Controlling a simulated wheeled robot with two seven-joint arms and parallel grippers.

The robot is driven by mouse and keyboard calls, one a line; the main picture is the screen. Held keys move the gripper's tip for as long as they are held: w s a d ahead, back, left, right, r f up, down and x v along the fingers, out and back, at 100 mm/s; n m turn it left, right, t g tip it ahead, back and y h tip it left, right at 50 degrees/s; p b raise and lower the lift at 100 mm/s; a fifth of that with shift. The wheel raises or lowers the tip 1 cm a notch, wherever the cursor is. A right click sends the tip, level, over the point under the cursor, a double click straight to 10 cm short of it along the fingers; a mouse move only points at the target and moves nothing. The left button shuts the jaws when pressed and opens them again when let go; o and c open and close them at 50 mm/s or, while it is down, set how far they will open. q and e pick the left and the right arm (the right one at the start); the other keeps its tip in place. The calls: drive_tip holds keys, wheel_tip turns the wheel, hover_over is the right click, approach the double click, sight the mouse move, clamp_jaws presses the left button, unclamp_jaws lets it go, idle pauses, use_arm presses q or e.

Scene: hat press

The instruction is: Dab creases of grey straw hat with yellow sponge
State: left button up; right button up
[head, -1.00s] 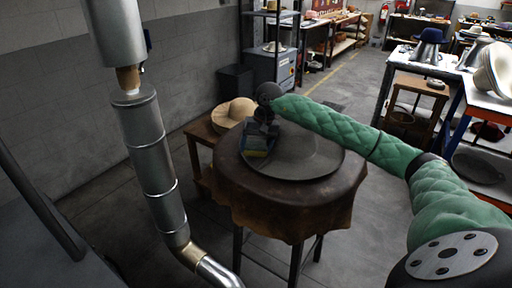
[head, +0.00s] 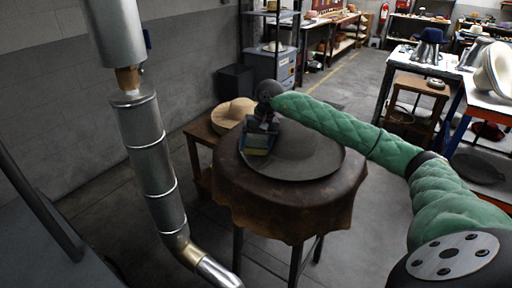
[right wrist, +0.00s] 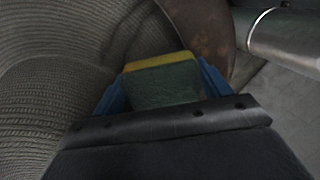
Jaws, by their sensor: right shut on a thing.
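The grey straw hat (head: 310,155) lies brim down on a round, leather-covered table (head: 290,205). Its ribbed brim and crown (right wrist: 90,40) fill the left of the right wrist view. My right gripper (head: 258,146) is over the left part of the hat, shut on the sponge (head: 257,151). In the right wrist view the sponge (right wrist: 162,82) has a yellow edge and a dark green face and sits between blue fingers. It is close to the hat; I cannot tell if it touches. My left gripper is not in view.
A metal pipe (head: 150,150) stands at the left. A workbench with hats (head: 490,85) is at the right. Grey floor lies around the table.

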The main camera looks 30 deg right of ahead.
drive_tip(key=w+a+p+v, duration=0.1)
drive_tip(key=a+p+v, duration=0.1)
drive_tip(key=v, duration=1)
drive_tip(key=shift+a+r+p, duration=0.25)
drive_tip(key=shift+r+p, duration=0.1)
drive_tip(key=shift+r, duration=0.3)
drive_tip(key=shift+s, duration=0.15)
idle(0.7)
